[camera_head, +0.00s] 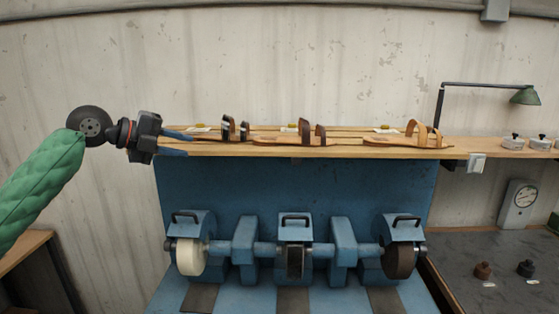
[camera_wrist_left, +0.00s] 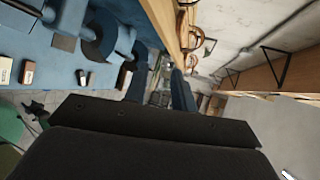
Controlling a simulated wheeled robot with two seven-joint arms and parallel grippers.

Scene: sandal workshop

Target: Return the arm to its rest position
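My left gripper (camera_head: 187,145) is at the left end of the wooden shelf, and its arm in a green quilted sleeve comes in from the left. Its two blue fingers are spread apart with nothing seen between them. In the left wrist view the gripper (camera_wrist_left: 160,72) also shows a clear gap between the fingers. In the head view the fingers overlap the shelf's left end; I cannot tell whether they touch it. My right gripper is not in view.
The shelf (camera_head: 350,150) holds a dark-strapped sandal (camera_head: 228,138), a brown-strapped sandal (camera_head: 290,140) and a tan sandal (camera_head: 400,142). Below stands a blue grinding machine (camera_head: 245,250) with several wheels. A green lamp (camera_head: 525,97) is at right. The wall above the shelf is clear.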

